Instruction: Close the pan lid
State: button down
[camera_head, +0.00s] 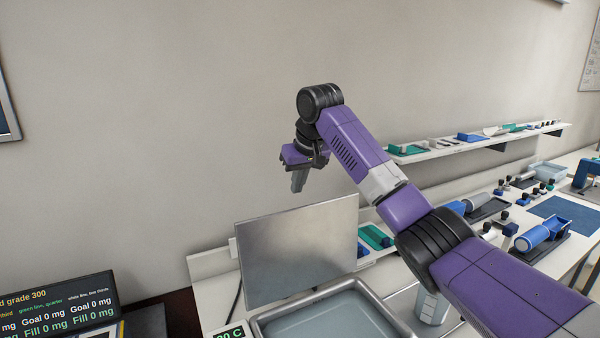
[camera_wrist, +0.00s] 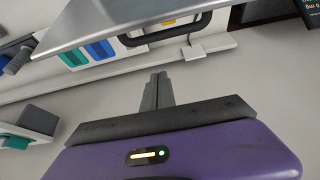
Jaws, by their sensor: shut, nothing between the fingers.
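The pan lid (camera_head: 300,250) is a flat grey metal plate. It stands raised, nearly upright, at the back edge of the metal pan (camera_head: 262,323). The pan is open at the top, with a pale blue-grey inside; its near part is cut off by the picture's lower edge. My gripper (camera_head: 297,185) is above the lid's top edge in the head view, apart from it, fingers pointing down, shut and empty. The wrist view shows the closed fingers (camera_wrist: 157,88) pointing toward a white ledge, with the lid (camera_wrist: 105,28) as a grey slab at the top.
A display (camera_head: 60,310) with coloured text stands at the lower left. A wall shelf (camera_head: 475,143) with small items and a bench with blue and black devices (camera_head: 540,235) lie to the right. The wrist view shows a black handle (camera_wrist: 165,36) beyond the lid's edge.

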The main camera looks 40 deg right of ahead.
jog(key=shift+s+a+f+p, duration=0.1)
jog(key=shift+s+f+p, duration=0.3)
jog(key=shift+f, duration=0.3)
jog(key=shift+s+a+f+p, duration=0.15)
jog(key=shift+s+f+p, duration=0.2)
jog(key=shift+f, duration=0.4)
jog(key=shift+s+a+f+p, duration=0.1)
jog(key=shift+s+f+p, duration=0.15)
jog(key=shift+f+p, duration=0.35)
jog(key=shift+f, duration=0.1)
jog(key=shift+f, duration=0.1)
